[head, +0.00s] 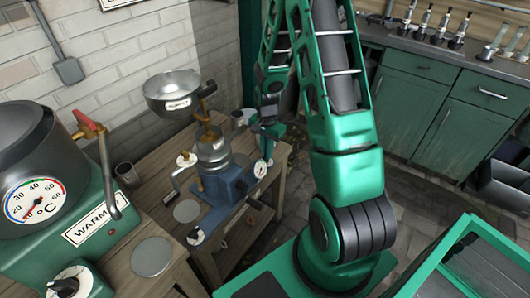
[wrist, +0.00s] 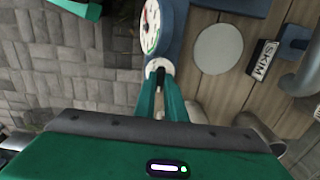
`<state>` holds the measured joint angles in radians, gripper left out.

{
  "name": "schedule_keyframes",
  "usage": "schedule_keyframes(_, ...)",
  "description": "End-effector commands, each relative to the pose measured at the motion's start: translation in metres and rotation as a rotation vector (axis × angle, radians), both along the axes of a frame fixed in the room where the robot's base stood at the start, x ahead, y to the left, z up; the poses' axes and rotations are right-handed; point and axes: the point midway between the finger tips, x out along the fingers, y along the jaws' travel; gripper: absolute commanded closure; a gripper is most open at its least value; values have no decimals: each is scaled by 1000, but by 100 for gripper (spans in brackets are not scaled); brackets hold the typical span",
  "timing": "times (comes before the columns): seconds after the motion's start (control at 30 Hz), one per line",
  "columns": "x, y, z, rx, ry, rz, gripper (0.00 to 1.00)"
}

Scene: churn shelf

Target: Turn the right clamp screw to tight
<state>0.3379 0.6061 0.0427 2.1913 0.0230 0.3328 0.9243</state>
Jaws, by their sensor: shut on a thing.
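My gripper (wrist: 160,88) is shut on the dark handle of the right clamp screw (wrist: 159,66) in the wrist view. A pale round disc sits around the handle, and the fingers partly hide it. In the head view my gripper (head: 267,148) is at the right end of the blue machine base (head: 222,187), close to a small white-faced dial (head: 260,169). The screw cannot be made out clearly there. The dial also shows in the wrist view (wrist: 150,24), just beyond the screw. A similar dark-handled screw with a pale disc (head: 195,237) is at the base's front left.
A steel bowl (head: 172,92) stands above the machine. A green warmer (head: 80,225) with a temperature gauge is at the left. Pale round plates (head: 152,257) lie on the wooden table. A "SKIM" sign (wrist: 262,60) shows in the wrist view. Green cabinets (head: 430,110) stand at the right.

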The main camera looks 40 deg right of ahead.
Motion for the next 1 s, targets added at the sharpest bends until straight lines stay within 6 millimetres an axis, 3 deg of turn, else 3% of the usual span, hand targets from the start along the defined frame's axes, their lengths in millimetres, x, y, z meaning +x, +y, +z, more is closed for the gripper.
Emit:
schedule_keyframes(0.37,2,3,1,4,-4,0,100)
schedule_keyframes(0.4,2,3,1,4,-4,0,83)
schedule_keyframes(0.47,2,3,0,4,-4,0,71)
schedule_keyframes(0.8,1,1,2,2,-3,-2,71)
schedule_keyframes(1.0,2,1,25,0,-5,-2,71)
